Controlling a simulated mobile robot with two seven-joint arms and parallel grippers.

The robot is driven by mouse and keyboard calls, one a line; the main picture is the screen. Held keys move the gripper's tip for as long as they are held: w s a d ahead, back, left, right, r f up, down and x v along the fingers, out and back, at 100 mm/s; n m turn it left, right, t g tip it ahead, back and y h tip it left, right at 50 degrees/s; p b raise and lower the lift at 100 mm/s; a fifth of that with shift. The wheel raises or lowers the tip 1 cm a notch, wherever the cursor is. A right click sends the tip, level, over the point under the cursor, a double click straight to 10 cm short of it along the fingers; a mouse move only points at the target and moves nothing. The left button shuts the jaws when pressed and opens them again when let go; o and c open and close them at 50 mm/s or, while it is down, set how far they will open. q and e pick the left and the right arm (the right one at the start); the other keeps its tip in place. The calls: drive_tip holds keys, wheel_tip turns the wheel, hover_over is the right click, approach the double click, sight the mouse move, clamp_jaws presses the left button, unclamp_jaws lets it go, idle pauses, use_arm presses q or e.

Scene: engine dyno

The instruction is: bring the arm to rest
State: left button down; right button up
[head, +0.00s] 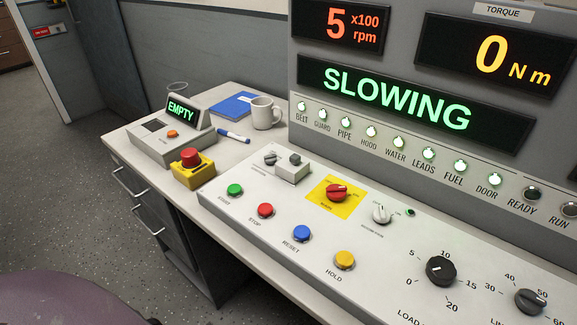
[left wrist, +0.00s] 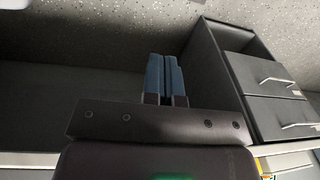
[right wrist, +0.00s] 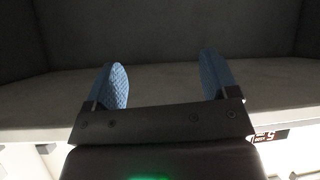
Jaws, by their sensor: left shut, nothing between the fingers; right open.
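My left gripper (left wrist: 164,78) shows in the left wrist view with its two blue fingers shut together and nothing between them. It faces the dark front of the desk, with a drawer unit (left wrist: 262,95) to its right. My right gripper (right wrist: 163,85) shows in the right wrist view with its blue fingers wide apart and empty. A dark recess and a pale surface lie beyond it. Neither gripper shows in the head view. The display there reads SLOWING (head: 397,97), with 5 x100 rpm (head: 340,22) and 0 N m above it.
The control panel (head: 300,215) carries buttons, a red switch on a yellow plate (head: 337,192) and black knobs. Open floor (head: 70,185) lies at the left.

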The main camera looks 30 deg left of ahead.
use_arm(q)
drive_tip(key=w+m+t+p, duration=0.1)
drive_tip(key=w+t+p, duration=0.4)
drive_tip(key=w+t, duration=0.5)
drive_tip(key=shift+w+d+f+h, duration=0.15)
drive_tip(key=shift+w+f+h, duration=0.3)
drive_tip(key=shift+w, duration=0.25)
use_arm(e)
drive_tip(key=v, duration=0.3)
drive_tip(key=shift+r, duration=0.1)
drive_tip(key=shift+w+d+r, duration=0.1)
drive_tip(key=shift+w+r, duration=0.25)
drive_tip(key=shift+w, duration=0.15)
drive_tip(key=shift+s+f, duration=0.2)
drive_tip(key=shift+s, duration=0.2)
